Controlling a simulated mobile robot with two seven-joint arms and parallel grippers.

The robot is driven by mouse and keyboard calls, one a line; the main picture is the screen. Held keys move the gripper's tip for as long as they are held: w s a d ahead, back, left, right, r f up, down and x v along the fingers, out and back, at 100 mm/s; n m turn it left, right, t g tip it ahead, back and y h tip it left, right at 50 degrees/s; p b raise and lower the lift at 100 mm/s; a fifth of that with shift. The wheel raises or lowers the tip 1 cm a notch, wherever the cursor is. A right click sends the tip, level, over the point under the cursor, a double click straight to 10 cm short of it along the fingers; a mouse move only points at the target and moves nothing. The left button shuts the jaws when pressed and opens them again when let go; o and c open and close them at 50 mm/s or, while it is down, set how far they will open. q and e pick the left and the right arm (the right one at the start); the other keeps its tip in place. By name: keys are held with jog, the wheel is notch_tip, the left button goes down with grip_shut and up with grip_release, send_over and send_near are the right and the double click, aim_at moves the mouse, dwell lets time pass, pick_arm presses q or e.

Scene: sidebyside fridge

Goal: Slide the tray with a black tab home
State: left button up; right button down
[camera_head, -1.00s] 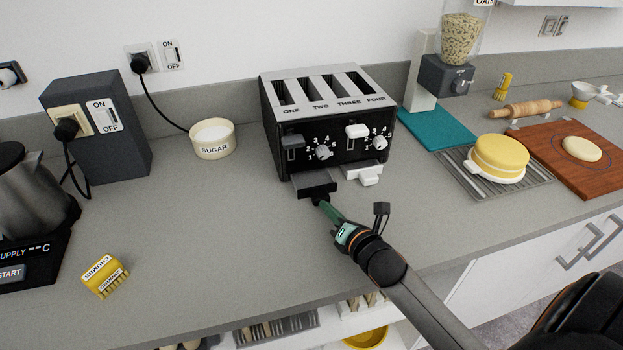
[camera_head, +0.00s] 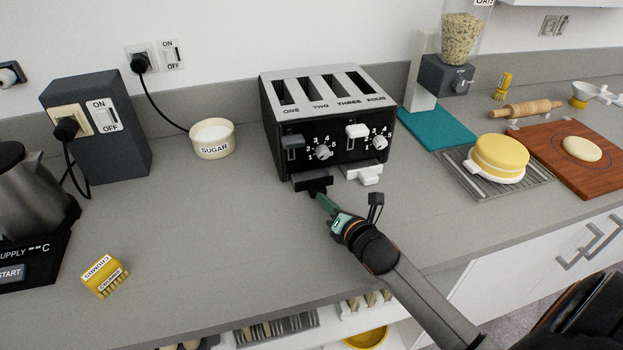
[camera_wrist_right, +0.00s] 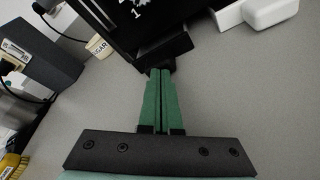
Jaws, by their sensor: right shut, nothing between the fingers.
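The black toaster (camera_head: 325,125) stands on the counter against the back wall. Its black-tab tray (camera_head: 313,182) sticks out a little at the lower front left; the tray also shows in the right wrist view (camera_wrist_right: 166,47). A white-tab tray (camera_head: 364,174) sticks out beside it on the right. My right gripper (camera_head: 321,197) is shut and empty, its green fingertips at the black tab, touching it or very close. In the right wrist view the shut fingers (camera_wrist_right: 161,72) point at the tab. My left gripper is not in view.
A sugar bowl (camera_head: 212,139) stands left of the toaster, and a teal board (camera_head: 437,127) lies to its right. A yellow brush (camera_head: 105,276) lies at front left.

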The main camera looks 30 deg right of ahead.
aim_at(323, 192)
jog(key=shift+w+d+r, duration=0.1)
jog(key=shift+w+d, duration=0.1)
jog(key=shift+w, duration=0.55)
jog(key=shift+w+d, duration=0.2)
jog(key=shift+w, duration=0.55)
jog(key=shift+s+a+p, duration=0.2)
jog(key=shift+s+p, duration=0.2)
jog(key=shift+s, duration=0.35)
jog(key=shift+s+a+p, duration=0.25)
jog(key=shift+s+p, duration=0.15)
jog(key=shift+s, duration=0.6)
jog(key=shift+s+a+p, duration=0.25)
jog(key=shift+s+p, duration=0.1)
jog(key=shift+s, duration=0.8)
jog(key=shift+s, duration=0.1)
